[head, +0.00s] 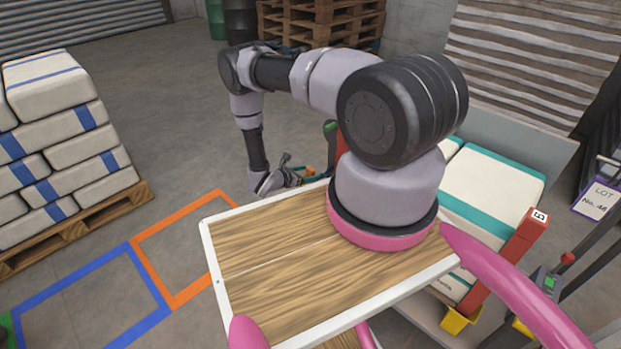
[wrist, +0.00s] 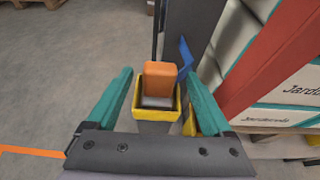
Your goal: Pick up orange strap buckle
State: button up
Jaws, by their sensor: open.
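The orange strap buckle (wrist: 158,78) shows in the wrist view as an orange block with a grey lower part. It stands in a small yellow-rimmed holder (wrist: 137,109). My gripper (wrist: 159,76) is open, with one teal finger on each side of the buckle and a visible gap to both. I cannot tell how far the buckle is below the fingertips. In the head view my gripper (head: 287,178) hangs beyond the wooden top, and a small orange patch (head: 309,170) beside it may be the buckle.
White sacks with teal bands (head: 490,180) and a red post (wrist: 268,55) stand close on the right. A blue part (wrist: 184,58) rises just behind the holder. Sacks on a pallet (head: 65,150) stand far left. Floor between is clear, with orange and blue outlines.

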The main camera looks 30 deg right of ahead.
jog(key=shift+x, duration=0.95)
jog(key=shift+w, duration=0.1)
grip_shut()
